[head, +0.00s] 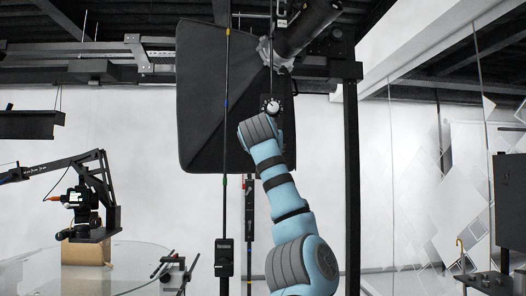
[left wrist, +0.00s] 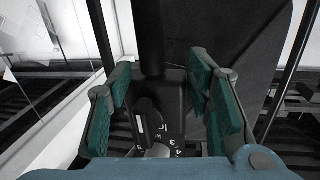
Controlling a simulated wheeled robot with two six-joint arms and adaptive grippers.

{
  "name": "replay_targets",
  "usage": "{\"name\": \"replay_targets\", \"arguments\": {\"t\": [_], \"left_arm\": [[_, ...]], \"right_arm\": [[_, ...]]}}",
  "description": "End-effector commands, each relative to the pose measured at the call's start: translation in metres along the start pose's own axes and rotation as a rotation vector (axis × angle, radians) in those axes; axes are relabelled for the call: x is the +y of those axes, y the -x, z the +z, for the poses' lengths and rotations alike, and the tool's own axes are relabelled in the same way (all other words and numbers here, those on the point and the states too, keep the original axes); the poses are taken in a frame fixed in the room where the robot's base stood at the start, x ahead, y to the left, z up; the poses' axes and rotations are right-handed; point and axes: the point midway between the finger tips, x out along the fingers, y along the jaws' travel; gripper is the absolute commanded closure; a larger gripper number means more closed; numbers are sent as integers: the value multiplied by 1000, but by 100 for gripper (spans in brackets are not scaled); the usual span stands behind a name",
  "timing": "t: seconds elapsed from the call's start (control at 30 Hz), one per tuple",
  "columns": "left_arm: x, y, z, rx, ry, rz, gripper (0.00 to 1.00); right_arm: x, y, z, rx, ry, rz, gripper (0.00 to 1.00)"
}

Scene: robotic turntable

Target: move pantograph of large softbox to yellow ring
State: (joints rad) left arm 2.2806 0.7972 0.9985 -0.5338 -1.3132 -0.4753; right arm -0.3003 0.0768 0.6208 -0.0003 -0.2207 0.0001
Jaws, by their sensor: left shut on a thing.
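The large black softbox (head: 207,95) hangs in the middle of the head view, tilted, with its lamp body (head: 308,25) at upper right. A light arm, which I take for my left, reaches up in front of it. Its gripper is hidden there behind the wrist, near a round dial (head: 272,106). In the left wrist view, my left gripper (left wrist: 163,100) has its teal-padded fingers on both sides of a black housing with a numbered dial (left wrist: 152,125). A thin hanging rod (head: 226,140) bears small coloured marks. My right gripper is out of view.
A black control box (head: 224,257) hangs at the rod's lower end. A dark upright post (head: 351,180) stands right of the arm. A camera rig (head: 85,205) and a glass turntable (head: 130,262) are at left. Overhead rails cross the top.

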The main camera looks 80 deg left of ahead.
Motion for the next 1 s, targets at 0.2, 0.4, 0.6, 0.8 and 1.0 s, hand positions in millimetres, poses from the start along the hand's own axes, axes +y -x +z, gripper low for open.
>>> {"name": "replay_targets", "arguments": {"t": [0.2,0.4,0.6,0.8,1.0], "left_arm": [[0,23,2,3,1,2,59],[-2,44,3,3,2,-1,59],[-2,65,4,2,3,-2,59],[-2,85,4,2,2,-2,59],[-1,106,4,2,2,0,59]], "right_arm": [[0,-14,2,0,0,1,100],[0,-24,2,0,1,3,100],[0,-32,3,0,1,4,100],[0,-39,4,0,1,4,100],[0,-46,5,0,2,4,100]]}}
